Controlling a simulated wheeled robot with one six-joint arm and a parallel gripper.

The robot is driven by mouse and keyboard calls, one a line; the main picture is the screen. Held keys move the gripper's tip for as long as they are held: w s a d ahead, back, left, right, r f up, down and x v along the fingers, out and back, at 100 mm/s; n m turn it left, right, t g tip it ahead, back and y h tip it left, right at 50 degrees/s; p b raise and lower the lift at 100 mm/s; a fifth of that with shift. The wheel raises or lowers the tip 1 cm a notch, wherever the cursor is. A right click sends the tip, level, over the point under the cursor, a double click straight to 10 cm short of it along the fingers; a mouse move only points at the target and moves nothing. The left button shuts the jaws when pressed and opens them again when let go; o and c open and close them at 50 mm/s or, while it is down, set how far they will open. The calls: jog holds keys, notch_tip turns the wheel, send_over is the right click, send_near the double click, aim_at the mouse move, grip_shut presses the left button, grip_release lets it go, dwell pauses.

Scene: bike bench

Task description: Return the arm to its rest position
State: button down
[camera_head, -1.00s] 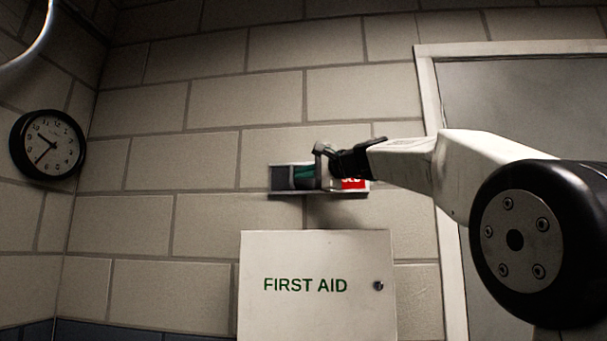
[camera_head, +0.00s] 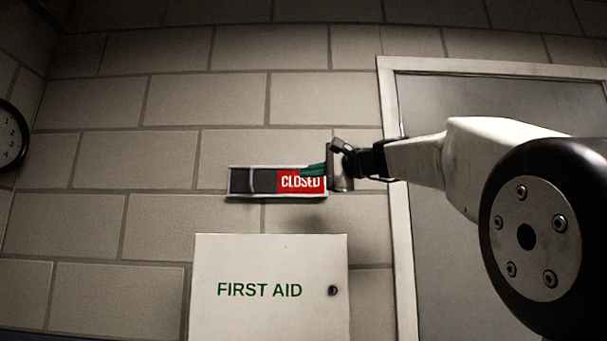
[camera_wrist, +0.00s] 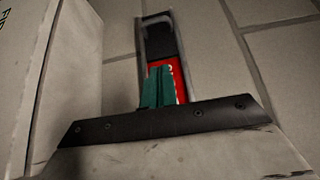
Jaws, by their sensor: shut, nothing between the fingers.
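My gripper (camera_head: 314,170) is at the right end of a wall sign, in front of it. Its green fingertips are together with nothing between them. In the wrist view the green fingers (camera_wrist: 157,88) stand side by side over the sign's red part. The sign (camera_head: 240,181) is a dark slider in a light frame, with a red panel reading CLOSED (camera_head: 292,182). The fingertips overlap the panel's upper right in the head view. I cannot tell whether they touch it. My arm reaches in from the right.
A white FIRST AID cabinet (camera_head: 270,265) is on the wall below the sign. A framed door (camera_head: 480,95) is at the right, behind my arm. A black-rimmed clock (camera_head: 10,137) is at the left edge. The block wall is bare above the sign.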

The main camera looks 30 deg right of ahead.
dwell(0.4)
jog(key=s+a+f+n+g+h, duration=0.1)
jog(key=s+a+f+n+g, duration=0.35)
jog(key=f, duration=0.85)
jog(key=s+a+f+n+g+h, duration=0.1)
jog(key=s+a+f+g, duration=0.2)
jog(key=s+a+f, duration=0.65)
jog(key=s+f+n+g+h, duration=0.2)
jog(key=s+f, duration=0.4)
jog(key=f, duration=0.4)
jog(key=s+d+f+n+g+h, duration=0.1)
jog(key=s+f+n+g+h, duration=0.1)
jog(key=s+f, duration=0.5)
jog(key=s+d+f+n+g+h, duration=0.1)
jog(key=s+f+n+g, duration=0.2)
jog(key=f, duration=1)
jog(key=s, duration=0.3)
jog(key=shift+s+f+h, duration=0.25)
jog(key=shift+f+h, duration=0.05)
jog(key=shift+h, duration=0.1)
jog(key=shift+n+g, duration=0.25)
